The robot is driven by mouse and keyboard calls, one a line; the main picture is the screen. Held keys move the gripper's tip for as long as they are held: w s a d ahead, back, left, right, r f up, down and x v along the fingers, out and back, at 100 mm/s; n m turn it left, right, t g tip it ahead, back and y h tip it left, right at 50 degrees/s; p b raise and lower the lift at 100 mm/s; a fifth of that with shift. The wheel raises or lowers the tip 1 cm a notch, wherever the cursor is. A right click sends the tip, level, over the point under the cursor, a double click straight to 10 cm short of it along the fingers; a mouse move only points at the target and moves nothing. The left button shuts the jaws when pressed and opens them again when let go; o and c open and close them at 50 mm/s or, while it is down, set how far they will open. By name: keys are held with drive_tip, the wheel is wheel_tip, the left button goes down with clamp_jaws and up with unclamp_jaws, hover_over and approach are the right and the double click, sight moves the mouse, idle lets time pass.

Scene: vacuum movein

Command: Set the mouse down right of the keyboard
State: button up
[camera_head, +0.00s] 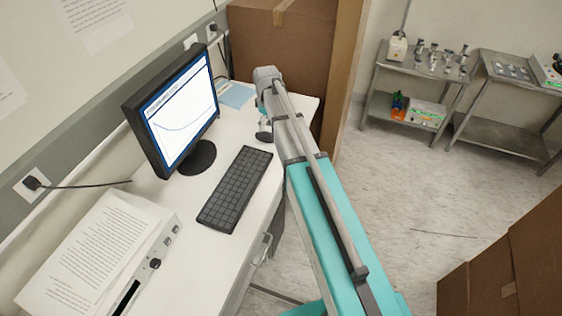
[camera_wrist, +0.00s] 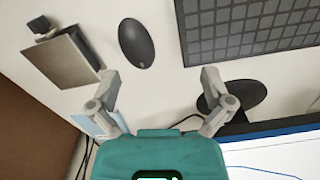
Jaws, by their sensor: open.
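The dark oval mouse (camera_wrist: 136,43) lies on the white desk, apart from the keyboard (camera_wrist: 250,28) and off its far end as the head view shows it. The mouse also shows in the head view (camera_head: 264,136), just below my gripper (camera_head: 263,121). The long black keyboard (camera_head: 236,188) lies in front of the monitor. In the wrist view my gripper (camera_wrist: 160,78) is open, its two grey fingers spread wide with nothing between them. The mouse lies beyond the fingertips, clear of both fingers.
The monitor (camera_head: 181,113) stands on a round black foot (camera_head: 198,158) beside the keyboard. A blue sheet (camera_head: 237,95) lies at the desk's far end, before a brown carton (camera_head: 272,52). A small grey-brown object (camera_wrist: 72,60) lies near the mouse. A paper-topped instrument (camera_head: 100,250) fills the near desk.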

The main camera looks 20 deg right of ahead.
drive_tip(key=s+m, duration=0.8)
drive_tip(key=s, duration=1.5)
drive_tip(key=shift+s+a+m, duration=0.25)
drive_tip(key=shift+a+m, duration=0.05)
wheel_tip(320, 180, down, 5)
drive_tip(key=b, duration=0.5)
drive_tip(key=shift+f, duration=0.2)
